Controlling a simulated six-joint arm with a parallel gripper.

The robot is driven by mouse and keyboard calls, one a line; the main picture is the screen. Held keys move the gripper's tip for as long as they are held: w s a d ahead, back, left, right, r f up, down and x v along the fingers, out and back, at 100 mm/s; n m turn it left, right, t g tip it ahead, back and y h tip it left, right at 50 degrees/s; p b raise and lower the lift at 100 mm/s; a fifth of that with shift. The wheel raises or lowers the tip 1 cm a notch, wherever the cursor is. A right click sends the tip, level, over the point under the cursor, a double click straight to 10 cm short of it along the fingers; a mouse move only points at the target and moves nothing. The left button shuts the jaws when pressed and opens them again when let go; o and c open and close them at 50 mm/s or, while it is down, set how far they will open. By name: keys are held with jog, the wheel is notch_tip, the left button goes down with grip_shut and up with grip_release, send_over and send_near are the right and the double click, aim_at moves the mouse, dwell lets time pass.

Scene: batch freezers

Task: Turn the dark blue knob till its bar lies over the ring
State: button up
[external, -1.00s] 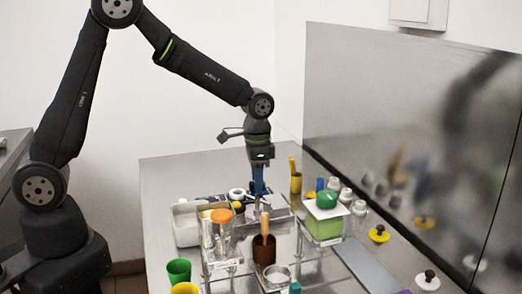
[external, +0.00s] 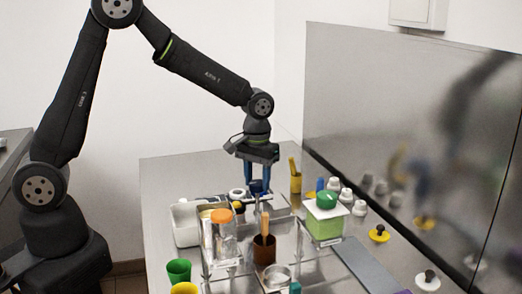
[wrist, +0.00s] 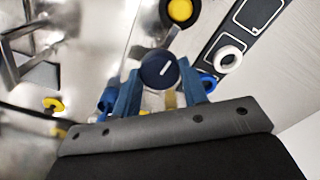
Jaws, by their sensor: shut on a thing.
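The dark blue knob (wrist: 159,69) shows in the wrist view as a round cap with a short white bar slanting toward the upper right. My gripper (wrist: 160,80) is shut on it, with one blue finger on each side. In the external view my gripper (external: 259,187) points straight down at the back of the metal bench, and its fingers mostly hide the knob. I cannot make out a ring mark beside the knob, so I cannot tell how the bar lies relative to it.
A yellow round knob (wrist: 180,10) is above the dark blue one, and a white ring-shaped part (wrist: 228,54) lies to its right by a dark panel. In the external view, a clear jar with an orange lid (external: 222,230), a brown cup (external: 264,250) and a green-lidded tub (external: 325,220) stand nearby.

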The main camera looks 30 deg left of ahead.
jog(key=shift+n, duration=0.6)
jog(key=o, duration=1)
jog(key=shift+c, duration=0.2)
notch_tip(320, 180, up, 18)
jog(key=shift+f, duration=0.25)
jog(key=shift+f, duration=0.15)
